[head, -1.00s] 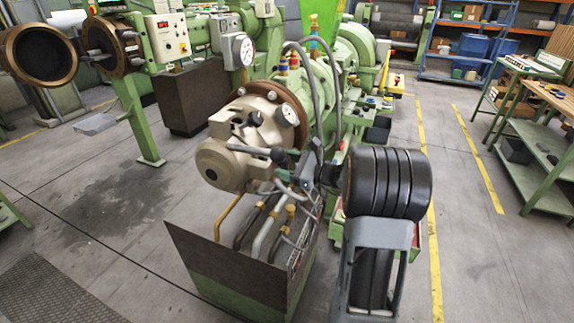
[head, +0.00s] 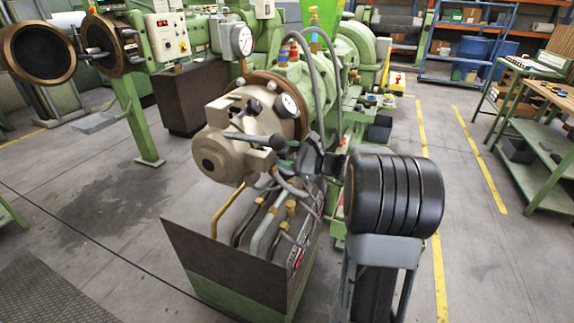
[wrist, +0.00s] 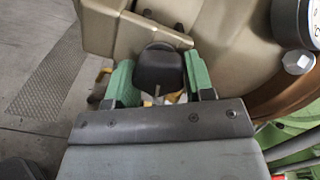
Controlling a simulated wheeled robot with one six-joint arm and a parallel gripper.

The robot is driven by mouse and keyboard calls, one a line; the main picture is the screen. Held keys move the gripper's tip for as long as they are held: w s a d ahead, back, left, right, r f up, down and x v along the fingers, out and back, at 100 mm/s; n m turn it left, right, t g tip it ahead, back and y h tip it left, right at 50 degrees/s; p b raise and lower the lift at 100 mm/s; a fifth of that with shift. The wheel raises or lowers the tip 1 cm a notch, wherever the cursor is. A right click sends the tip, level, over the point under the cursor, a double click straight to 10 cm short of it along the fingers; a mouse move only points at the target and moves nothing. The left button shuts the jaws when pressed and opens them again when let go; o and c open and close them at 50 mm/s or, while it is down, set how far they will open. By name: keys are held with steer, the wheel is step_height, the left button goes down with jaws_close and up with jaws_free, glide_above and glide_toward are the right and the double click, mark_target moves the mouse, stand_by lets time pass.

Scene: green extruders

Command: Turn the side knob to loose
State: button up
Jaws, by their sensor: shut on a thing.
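The side knob is a dark, rounded black knob (wrist: 160,68) on the beige extruder head, seen in the wrist view. My gripper (wrist: 160,80) has its two green fingers on either side of this knob and is shut on it. In the head view, my gripper (head: 284,158) is at the right side of the beige head (head: 228,150), near a dark lever (head: 248,139). The knob itself is hard to tell apart there. The fingers hide the knob's sides, and its turn angle cannot be read.
A green workbench (head: 535,130) stands at far right.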

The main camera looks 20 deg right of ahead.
steer(key=n+b, duration=0.3)
steer(key=b, duration=0.2)
steer(key=n+b, duration=0.2)
steer(key=b, duration=0.1)
steer(key=shift+w+f+n, duration=0.1)
steer(key=shift+f+n, duration=0.2)
steer(key=shift+f, duration=0.05)
steer(key=n+b, duration=0.2)
steer(key=b, duration=0.2)
steer(key=n+b, duration=0.3)
steer(key=b, duration=0.1)
steer(key=shift+d+r, duration=0.1)
steer(key=shift+r, duration=0.1)
steer(key=n+b, duration=0.5)
steer(key=b, duration=0.1)
steer(key=shift+r+n+b, duration=0.2)
steer(key=shift+n+b, duration=0.2)
steer(key=shift+r+n+b, duration=0.15)
steer(key=shift+n+b, duration=0.8)
steer(key=shift+n, duration=0.1)
steer(key=shift+r+n+b, duration=0.15)
steer(key=shift+n+b, duration=0.75)
steer(key=shift+n, duration=0.15)
steer(key=o, duration=0.9)
